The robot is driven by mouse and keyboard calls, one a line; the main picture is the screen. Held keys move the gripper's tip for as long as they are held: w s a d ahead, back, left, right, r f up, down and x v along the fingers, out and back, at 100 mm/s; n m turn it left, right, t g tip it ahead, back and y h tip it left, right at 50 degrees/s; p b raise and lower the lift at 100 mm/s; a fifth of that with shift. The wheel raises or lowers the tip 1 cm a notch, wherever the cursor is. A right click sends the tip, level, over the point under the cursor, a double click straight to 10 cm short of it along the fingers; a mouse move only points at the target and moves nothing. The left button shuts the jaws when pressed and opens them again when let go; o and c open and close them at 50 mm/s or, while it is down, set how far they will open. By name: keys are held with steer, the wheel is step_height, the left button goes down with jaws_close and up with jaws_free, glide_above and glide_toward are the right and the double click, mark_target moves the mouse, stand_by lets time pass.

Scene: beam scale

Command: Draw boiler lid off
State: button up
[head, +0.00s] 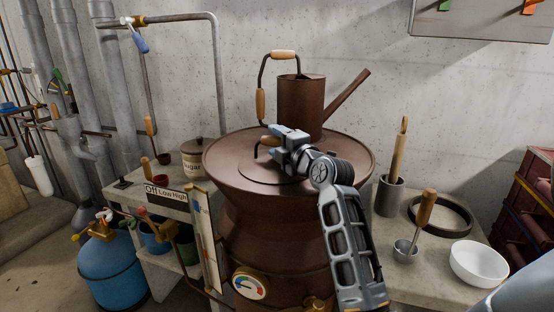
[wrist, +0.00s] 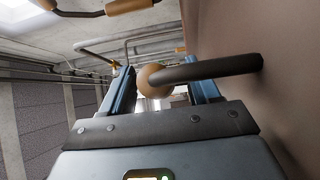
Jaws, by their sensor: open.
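The boiler (head: 262,215) is a large brown metal vessel in the middle of the head view. Its round lid (head: 252,173) lies flat on the broad top. The lid's handle is a dark bent rod with a wooden grip (head: 269,142). My gripper (head: 274,136) is just above the lid, at this handle. In the wrist view my gripper (wrist: 160,72) is open, and the wooden grip (wrist: 152,78) and dark rod (wrist: 210,68) lie between or just beyond its two blue fingers. I cannot tell whether either finger touches it. My wrist hides part of the lid.
A brown watering can (head: 301,102) with a wooden-gripped handle stands on the boiler top behind my gripper. A sugar pot (head: 196,158) is on the left bench. A utensil pot (head: 389,196), ladle (head: 424,210) and white bowl (head: 479,263) are on the right. A blue gas bottle (head: 110,270) stands lower left.

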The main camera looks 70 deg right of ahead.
steer(key=shift+c, duration=0.2)
jaws_close()
stand_by(0.4)
